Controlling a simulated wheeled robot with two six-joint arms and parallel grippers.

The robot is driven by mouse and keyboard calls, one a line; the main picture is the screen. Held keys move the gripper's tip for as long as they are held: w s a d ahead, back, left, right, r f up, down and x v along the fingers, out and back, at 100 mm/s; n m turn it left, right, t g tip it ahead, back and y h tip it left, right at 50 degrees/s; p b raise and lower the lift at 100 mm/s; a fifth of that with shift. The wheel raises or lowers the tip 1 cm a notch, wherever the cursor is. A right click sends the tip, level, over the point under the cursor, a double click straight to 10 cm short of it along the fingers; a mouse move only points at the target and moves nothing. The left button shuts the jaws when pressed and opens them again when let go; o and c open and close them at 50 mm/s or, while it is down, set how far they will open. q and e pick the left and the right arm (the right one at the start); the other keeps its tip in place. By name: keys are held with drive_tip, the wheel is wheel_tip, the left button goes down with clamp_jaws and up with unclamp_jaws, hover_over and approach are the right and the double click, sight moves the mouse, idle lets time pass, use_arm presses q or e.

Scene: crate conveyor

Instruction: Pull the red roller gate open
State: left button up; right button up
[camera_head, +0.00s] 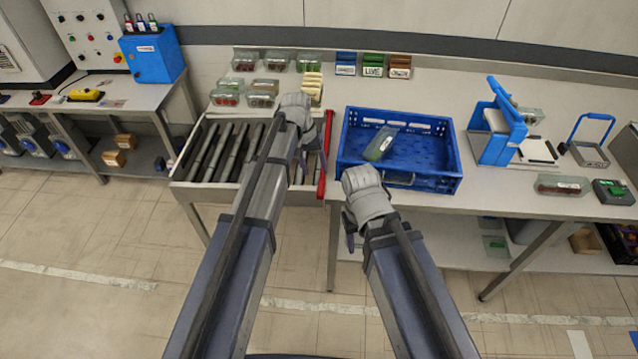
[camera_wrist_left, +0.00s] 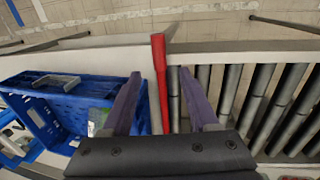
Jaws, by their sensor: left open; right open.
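The red roller gate (camera_head: 322,182) is a thin bar at the right end of the grey roller conveyor (camera_head: 222,152), beside the blue crate (camera_head: 453,165). My left gripper (camera_head: 313,160) is over it. In the left wrist view the red gate (camera_wrist_left: 158,62) runs between the two open purple fingers of my left gripper (camera_wrist_left: 160,75), nearer the left finger in the picture; neither finger visibly touches it. My right gripper (camera_head: 368,205) is at the front left of the blue crate; its fingers are mostly hidden behind its wrist.
The blue crate holds a clear pack with green (camera_head: 381,144). Several clear packs (camera_head: 262,100) stand behind the rollers. A blue stand (camera_head: 497,125) is right of the crate.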

sight(320, 186)
use_arm(q)
drive_tip(key=shift+s+d+f+b, duration=0.1)
drive_tip(key=shift+d+f+b, duration=0.15)
drive_tip(key=shift+f+b, duration=1.05)
drive_tip(key=shift+w+d+f+b, duration=0.1)
drive_tip(key=shift+d+f+b, duration=0.2)
drive_tip(key=shift+f+b, duration=1)
drive_tip(key=shift+s+d+f+b, duration=0.1)
drive_tip(key=shift+d+f+b, duration=0.15)
drive_tip(key=shift+f+b, duration=1.05)
drive_tip(key=shift+r, duration=0.1)
clamp_jaws()
